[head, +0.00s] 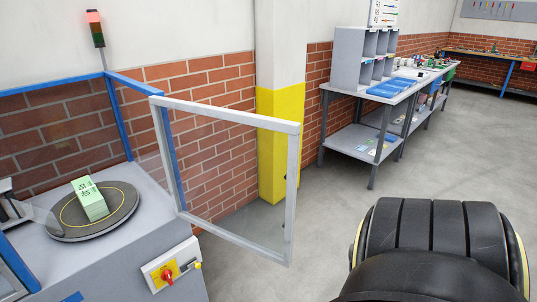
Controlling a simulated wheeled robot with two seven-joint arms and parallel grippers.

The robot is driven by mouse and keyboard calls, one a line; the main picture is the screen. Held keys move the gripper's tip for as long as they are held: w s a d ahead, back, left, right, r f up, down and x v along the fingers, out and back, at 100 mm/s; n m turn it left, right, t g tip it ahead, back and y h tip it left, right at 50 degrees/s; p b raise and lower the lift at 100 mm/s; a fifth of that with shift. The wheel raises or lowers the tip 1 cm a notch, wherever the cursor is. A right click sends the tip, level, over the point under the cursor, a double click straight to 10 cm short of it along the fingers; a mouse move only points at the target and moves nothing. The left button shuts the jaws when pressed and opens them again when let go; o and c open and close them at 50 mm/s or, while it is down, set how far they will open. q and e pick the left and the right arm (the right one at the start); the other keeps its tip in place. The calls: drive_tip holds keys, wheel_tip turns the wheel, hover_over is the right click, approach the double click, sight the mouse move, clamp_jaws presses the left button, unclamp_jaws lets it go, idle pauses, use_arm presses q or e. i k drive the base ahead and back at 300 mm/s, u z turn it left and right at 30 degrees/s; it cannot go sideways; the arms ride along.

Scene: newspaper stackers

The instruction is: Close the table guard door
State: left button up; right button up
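The guard door (292,190) is a white-framed clear panel. It stands swung open at the table's right side, its left edge beside a blue guard post (168,150) and its free edge out over the floor. A small dark fitting shows low on the free edge. The guarded table (120,252) is grey, with a dark round turntable (62,225) that bears a pale green stack (90,200). Neither of my grippers can be made out in the head view.
A large black arm part of mine fills the lower right. A red and yellow switch (167,274) is on the table's front. A yellow-based pillar (280,145) stands behind the door. A grey workbench (355,142) stands farther back. The floor between door and bench is clear.

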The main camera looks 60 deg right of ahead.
sight(292, 129)
drive_tip(key=k, duration=0.2)
drive_tip(key=u, duration=2.7)
drive_tip(key=k, duration=2.45)
drive_tip(key=z, duration=2.15)
drive_tip(key=i, duration=1)
